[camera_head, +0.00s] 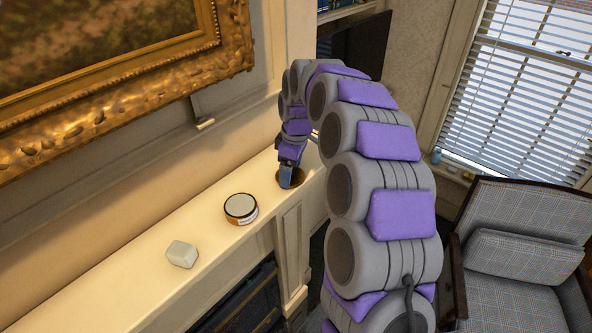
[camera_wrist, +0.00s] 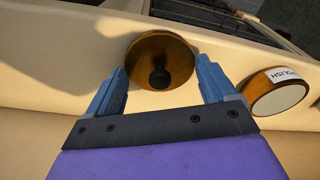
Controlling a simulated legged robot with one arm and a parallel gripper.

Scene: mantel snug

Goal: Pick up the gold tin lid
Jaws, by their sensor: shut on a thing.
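The gold tin lid (camera_wrist: 150,50) is a round gold-brown disc with a dark knob in its middle. It lies at the mantel shelf, near its far end in the head view (camera_head: 298,180). My gripper (camera_wrist: 160,66) has its two blue fingers on either side of the lid, shut on it. In the head view my gripper (camera_head: 287,177) points down at the lid and covers part of it. I cannot tell whether the lid is clear of the shelf.
A round tin (camera_head: 240,208) with a pale top and gold-brown side stands nearby on the shelf; its label shows in the wrist view (camera_wrist: 278,95). A whitish block (camera_head: 181,254) sits nearer. A gilt-framed painting (camera_head: 225,50) hangs behind. A plaid armchair (camera_head: 515,250) stands right.

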